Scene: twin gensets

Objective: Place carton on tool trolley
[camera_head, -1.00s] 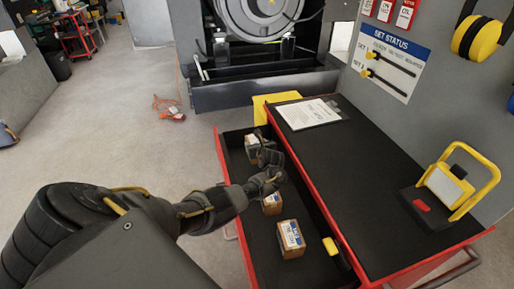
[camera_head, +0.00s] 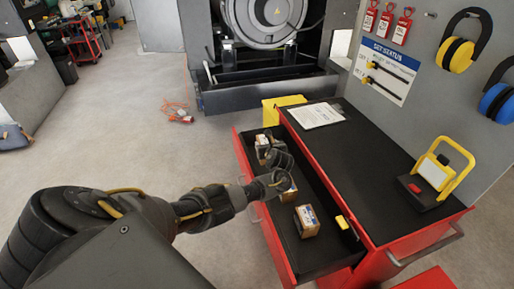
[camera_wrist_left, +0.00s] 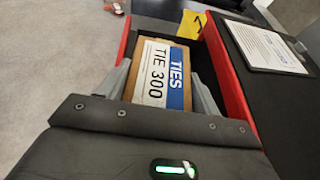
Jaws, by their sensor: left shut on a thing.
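The tool trolley (camera_head: 385,185) is red with a black top, and its long drawer (camera_head: 318,262) is pulled out on the left. My left gripper (camera_head: 268,148) is over the far end of the drawer, shut on a carton (camera_head: 261,155). In the left wrist view this carton (camera_wrist_left: 160,75) sits between the two fingers, its label reading "TIES TIE 300". I cannot tell whether it touches the drawer floor. A second carton (camera_head: 291,192) lies in the drawer, partly hidden by my wrist, and a third carton (camera_head: 307,222) is nearer. My right gripper is out of view.
The middle of the top is clear. A yellow item (camera_head: 342,222) is in the drawer.

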